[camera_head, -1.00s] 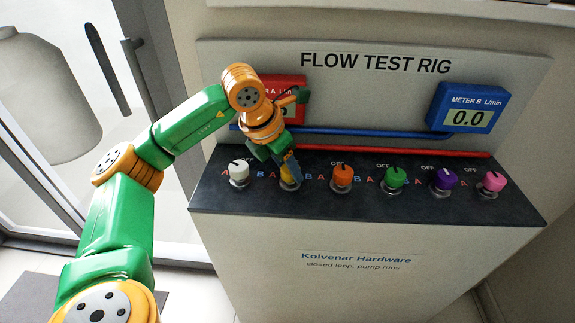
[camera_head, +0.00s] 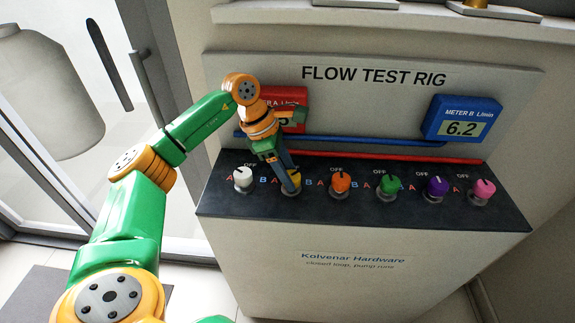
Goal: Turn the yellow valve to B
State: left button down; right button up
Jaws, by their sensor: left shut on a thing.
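The yellow valve (camera_head: 296,179) is the second knob from the left on the rig's dark top, with an A on its left and a B on its right. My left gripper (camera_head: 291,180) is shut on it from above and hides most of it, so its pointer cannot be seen. The blue meter B (camera_head: 462,119) at the right reads 6.2. The red meter A (camera_head: 293,103) is partly hidden behind my left arm, and its reading cannot be made out. My right gripper is not in view.
A white knob (camera_head: 243,178) stands left of the yellow valve. An orange knob (camera_head: 340,181), a green knob (camera_head: 388,184), a purple knob (camera_head: 437,186) and a pink knob (camera_head: 483,188) stand to its right. Blue and red pipes run along the back panel.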

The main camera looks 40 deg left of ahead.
pick_arm(q)
jog(key=shift+r+m+g+p, duration=0.1)
jog(key=shift+m+g+p, duration=0.5)
jog(key=shift+m, duration=1)
jog(key=shift+c, duration=1.4)
grip_release()
jog(key=shift+w+d, duration=0.1)
jog(key=v, duration=0.7)
